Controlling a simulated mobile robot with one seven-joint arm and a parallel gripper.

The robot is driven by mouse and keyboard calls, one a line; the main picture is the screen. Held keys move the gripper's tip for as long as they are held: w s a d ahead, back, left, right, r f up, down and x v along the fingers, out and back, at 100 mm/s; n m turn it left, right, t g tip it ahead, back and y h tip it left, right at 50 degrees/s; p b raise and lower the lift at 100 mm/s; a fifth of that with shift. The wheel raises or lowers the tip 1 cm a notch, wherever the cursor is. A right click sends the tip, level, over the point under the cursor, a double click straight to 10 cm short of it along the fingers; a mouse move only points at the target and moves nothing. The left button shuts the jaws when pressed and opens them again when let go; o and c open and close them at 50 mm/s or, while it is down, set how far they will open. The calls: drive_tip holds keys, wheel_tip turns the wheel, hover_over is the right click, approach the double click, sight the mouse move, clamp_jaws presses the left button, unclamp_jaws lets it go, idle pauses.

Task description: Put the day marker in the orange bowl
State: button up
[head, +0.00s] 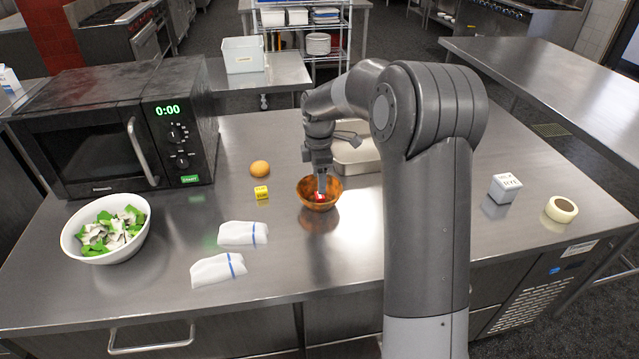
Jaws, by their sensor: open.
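The orange bowl (306,204) stands on the steel counter near the middle of the head view. My gripper (320,191) points down into the bowl, with its jaws open. A small red and white piece (320,198) shows in the bowl at the fingertips; it is too small to tell whether it is a day marker. A small yellow block (261,192) with dark print sits on the counter left of the bowl, apart from it. It may be a day marker, but its print cannot be read. My gripper partly hides the bowl's inside.
A brown egg (260,168) lies behind the yellow block. Two folded white cloths (230,252) and a salad bowl (70,238) are at the left, before a microwave (90,135). A metal tray (355,158) is behind my arm. A white box (503,188) and tape roll (561,209) are right.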

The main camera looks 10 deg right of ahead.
wheel_tip(320, 180, up, 4)
drive_tip(key=shift+r, duration=0.1)
drive_tip(key=s+r+m+t, duration=0.1)
drive_tip(key=s+r+m, duration=0.45)
drive_tip(key=s, duration=0.35)
drive_tip(key=s+r+m+t, duration=0.2)
drive_tip(key=s+r+m, duration=0.3)
drive_tip(key=s, duration=0.5)
drive_tip(key=s+d+m+t, duration=0.1)
drive_tip(key=s+m, duration=0.6)
drive_tip(key=s, duration=0.9)
drive_tip(key=shift+d+f+t, duration=0.25)
drive_tip(key=shift+f+t, duration=0.15)
drive_tip(key=shift+t, duration=0.4)
